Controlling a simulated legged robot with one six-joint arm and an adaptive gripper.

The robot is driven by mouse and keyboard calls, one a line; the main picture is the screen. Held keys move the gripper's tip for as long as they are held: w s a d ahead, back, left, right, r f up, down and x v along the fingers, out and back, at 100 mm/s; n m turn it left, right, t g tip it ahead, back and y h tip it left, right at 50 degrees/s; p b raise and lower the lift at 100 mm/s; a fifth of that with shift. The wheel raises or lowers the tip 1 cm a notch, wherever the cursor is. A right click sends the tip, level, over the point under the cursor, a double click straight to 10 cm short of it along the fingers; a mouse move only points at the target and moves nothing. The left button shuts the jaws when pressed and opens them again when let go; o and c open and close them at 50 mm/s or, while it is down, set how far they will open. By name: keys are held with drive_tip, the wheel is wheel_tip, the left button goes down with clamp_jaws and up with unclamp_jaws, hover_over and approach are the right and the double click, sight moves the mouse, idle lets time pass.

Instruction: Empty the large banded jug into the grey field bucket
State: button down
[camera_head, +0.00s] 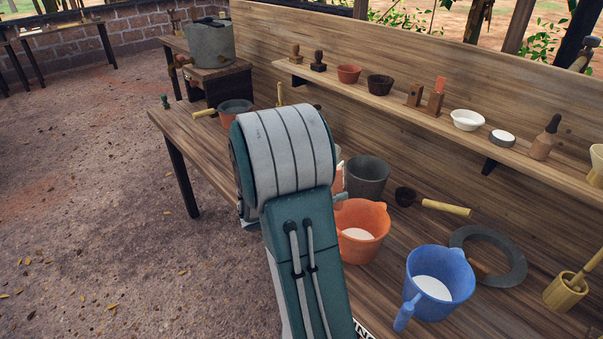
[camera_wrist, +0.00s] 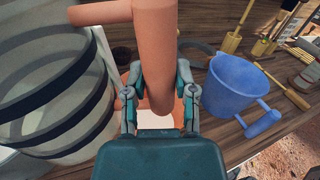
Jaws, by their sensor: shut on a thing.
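The large banded jug (camera_wrist: 60,85) fills the left of the wrist view, pale with dark bands and an orange handle (camera_wrist: 160,45). My gripper (camera_wrist: 160,100) is shut on that handle. In the head view my arm hides most of the jug; only a small pale and orange part shows beside the arm. I cannot tell its tilt or contents. The grey field bucket (camera_head: 368,178) stands on the bench just right of my arm. Its inside looks dark, and its left side is close to the jug in the picture.
An orange bucket (camera_head: 375,217) and a blue jug (camera_head: 455,287), both with white liquid, stand nearer. A ladle (camera_head: 445,207) and flat grey ring (camera_head: 518,262) lie to the right. A shelf (camera_head: 555,171) with small items runs behind. A large grey vessel (camera_head: 208,47) stands far left.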

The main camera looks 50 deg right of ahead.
drive_tip(key=shift+w+d+r+m, duration=0.15)
drive_tip(key=shift+d+r+m, duration=0.05)
drive_tip(key=shift+m, duration=0.8)
drive_tip(key=shift+r, duration=1.5)
